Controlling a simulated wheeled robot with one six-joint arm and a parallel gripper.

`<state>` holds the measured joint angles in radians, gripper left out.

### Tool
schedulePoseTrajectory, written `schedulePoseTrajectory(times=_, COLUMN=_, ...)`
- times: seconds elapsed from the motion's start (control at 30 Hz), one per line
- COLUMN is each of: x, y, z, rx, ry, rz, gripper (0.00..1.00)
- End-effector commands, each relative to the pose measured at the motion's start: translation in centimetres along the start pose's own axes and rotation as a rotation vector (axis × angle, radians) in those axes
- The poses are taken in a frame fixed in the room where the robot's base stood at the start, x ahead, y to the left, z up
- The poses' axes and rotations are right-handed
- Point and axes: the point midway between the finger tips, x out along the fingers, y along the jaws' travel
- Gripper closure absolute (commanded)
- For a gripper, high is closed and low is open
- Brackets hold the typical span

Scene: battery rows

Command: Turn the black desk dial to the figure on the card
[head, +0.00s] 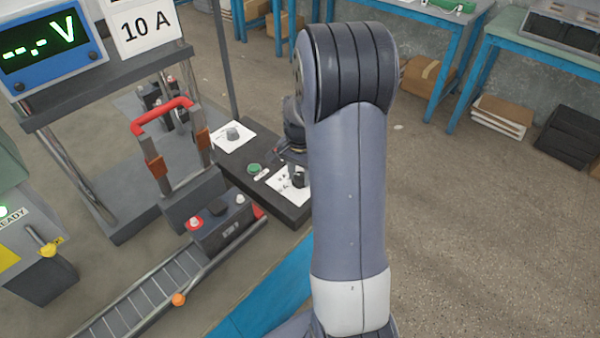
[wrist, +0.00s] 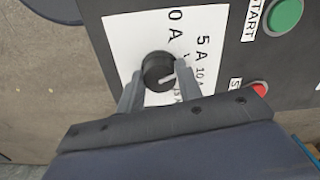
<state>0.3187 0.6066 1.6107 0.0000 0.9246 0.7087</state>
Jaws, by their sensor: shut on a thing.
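The black dial (wrist: 157,68) sits on a white plate (wrist: 122,42) with the figures 0 A, 5 A, 10 A and a partly hidden one that looks like 15 A. Its white pointer line points right, roughly towards 10 A; the exact mark is hard to tell. My gripper (wrist: 158,76) is shut on the dial, one finger on each side. In the head view the dial (head: 299,180) is partly behind my arm. The card (head: 150,27) reads 10 A.
A green START button (wrist: 286,14) and a red button (wrist: 260,88) lie right of the plate. A grey knob (head: 232,134) is on the same desk. A battery (head: 228,228) stands by the roller track (head: 150,290). The blue display (head: 45,45) shows dashes and V.

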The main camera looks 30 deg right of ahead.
Motion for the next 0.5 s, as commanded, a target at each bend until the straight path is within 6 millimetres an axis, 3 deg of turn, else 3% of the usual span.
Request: schedulePoseTrajectory(times=0.5, x=-0.07, y=-0.03, z=-0.03, rx=0.478, ry=0.001, rz=-0.001, gripper=0.89)
